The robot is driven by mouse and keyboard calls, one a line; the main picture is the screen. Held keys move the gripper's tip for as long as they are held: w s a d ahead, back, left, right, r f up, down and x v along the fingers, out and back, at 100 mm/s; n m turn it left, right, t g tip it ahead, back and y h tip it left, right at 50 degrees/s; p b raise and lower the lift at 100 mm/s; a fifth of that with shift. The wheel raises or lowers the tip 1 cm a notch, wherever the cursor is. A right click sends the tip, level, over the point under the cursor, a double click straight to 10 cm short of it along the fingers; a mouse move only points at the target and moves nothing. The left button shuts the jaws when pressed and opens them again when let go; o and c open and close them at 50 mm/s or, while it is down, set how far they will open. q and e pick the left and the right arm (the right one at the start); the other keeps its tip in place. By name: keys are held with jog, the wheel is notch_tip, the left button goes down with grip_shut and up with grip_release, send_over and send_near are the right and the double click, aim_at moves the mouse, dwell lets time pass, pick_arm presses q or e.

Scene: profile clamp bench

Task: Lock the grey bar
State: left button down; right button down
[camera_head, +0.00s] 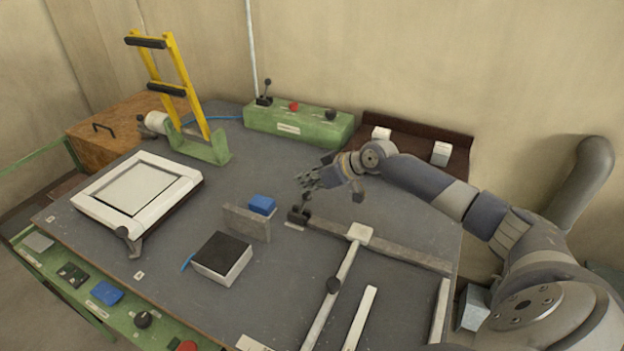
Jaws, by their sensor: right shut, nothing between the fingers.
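A long grey bar (385,243) lies on the dark bench top, running from the middle towards the right. A small black clamp piece (298,215) sits at its left end. My right gripper (308,181) is shut and empty. In the picture it is just above the black clamp piece and looks apart from it; its exact height is hard to tell. My left gripper is not in view.
A grey upright plate (246,223) with a blue block (262,205) and a black-topped box (222,258) stand left of the bar. A green control box (298,124) and a brown tray (456,145) are at the back. A white frame (90,203) and yellow lever (187,90) are at left.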

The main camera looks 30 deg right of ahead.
jog(key=v, duration=1.1)
jog(key=shift+s+r, duration=0.25)
jog(key=shift+s, duration=0.05)
jog(key=shift+d+r, duration=0.1)
